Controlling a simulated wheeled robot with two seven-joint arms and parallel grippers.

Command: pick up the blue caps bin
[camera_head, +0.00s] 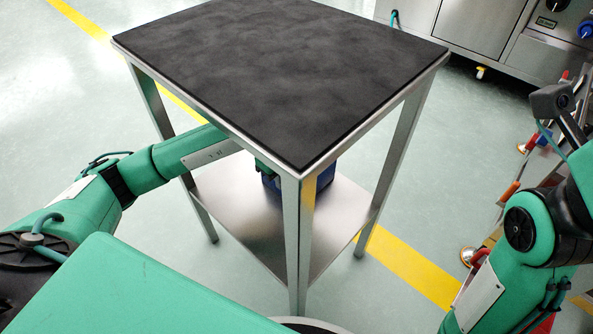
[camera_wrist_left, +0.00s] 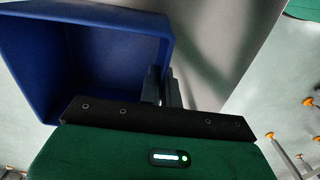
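The blue caps bin (camera_head: 326,177) shows in part in the head view, low under the table top and behind the near table leg. In the left wrist view the open-topped bin (camera_wrist_left: 95,65) fills the upper left, and the part of its inside that shows looks empty. My left gripper (camera_wrist_left: 163,86) is at the bin's right wall, with one finger inside and one outside. The fingers are close together on the rim. My right gripper is outside the views.
The metal table has a dark top (camera_head: 285,65) and a lower metal shelf (camera_head: 245,215). Its legs stand close to my left arm. A steel cabinet (camera_head: 480,25) stands at the back right. A rack with tools (camera_head: 510,190) is at the right, near my right arm.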

